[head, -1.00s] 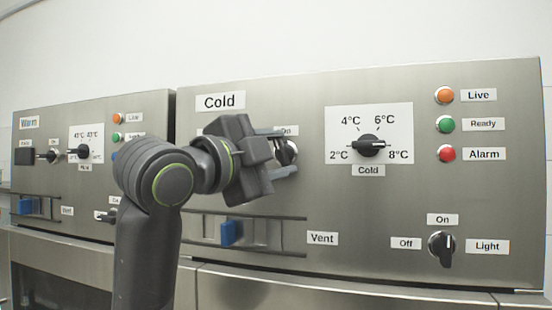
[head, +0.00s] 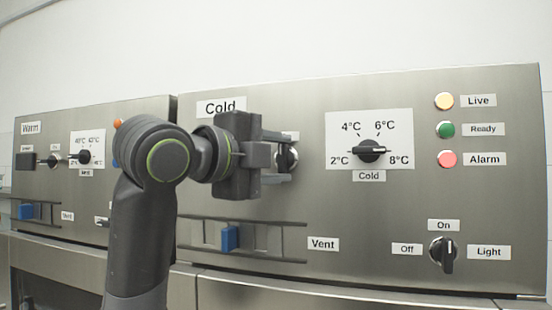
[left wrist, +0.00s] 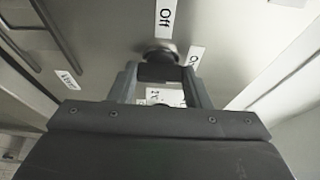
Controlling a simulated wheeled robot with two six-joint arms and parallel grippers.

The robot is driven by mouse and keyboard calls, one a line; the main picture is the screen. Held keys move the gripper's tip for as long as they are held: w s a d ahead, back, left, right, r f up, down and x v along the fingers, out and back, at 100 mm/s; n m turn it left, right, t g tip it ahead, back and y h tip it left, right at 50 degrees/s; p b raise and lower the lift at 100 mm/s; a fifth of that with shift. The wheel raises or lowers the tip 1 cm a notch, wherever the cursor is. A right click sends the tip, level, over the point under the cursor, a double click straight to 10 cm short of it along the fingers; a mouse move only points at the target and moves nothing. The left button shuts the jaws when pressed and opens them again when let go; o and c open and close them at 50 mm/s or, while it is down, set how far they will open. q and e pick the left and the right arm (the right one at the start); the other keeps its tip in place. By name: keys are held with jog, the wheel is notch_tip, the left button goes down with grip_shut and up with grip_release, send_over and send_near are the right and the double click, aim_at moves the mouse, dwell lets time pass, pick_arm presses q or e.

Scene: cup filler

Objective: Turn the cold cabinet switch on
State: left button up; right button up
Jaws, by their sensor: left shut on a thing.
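The cold cabinet switch (head: 291,157) is a dark rotary knob on the steel panel, right of my left gripper (head: 283,158) and partly hidden by it. In the left wrist view the knob (left wrist: 160,55) sits near an "Off" label (left wrist: 166,17) and a partly covered label starting with "O" (left wrist: 194,59). My left gripper (left wrist: 161,80) is shut on the knob's dark handle, one finger on each side. The Ready lamp (head: 445,130) is dark green. My right gripper is in neither view.
The temperature dial (head: 369,151) is right of the switch. The light switch (head: 443,254) is at lower right. A vent slider with a blue handle (head: 230,238) lies below my arm. The warm panel (head: 40,180) is at left.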

pick_arm(q)
jog(key=o, duration=1)
jog(key=b+v, duration=0.4)
jog(key=v, duration=1.3)
jog(key=shift+s+a, duration=0.1)
jog(key=shift+a, duration=0.05)
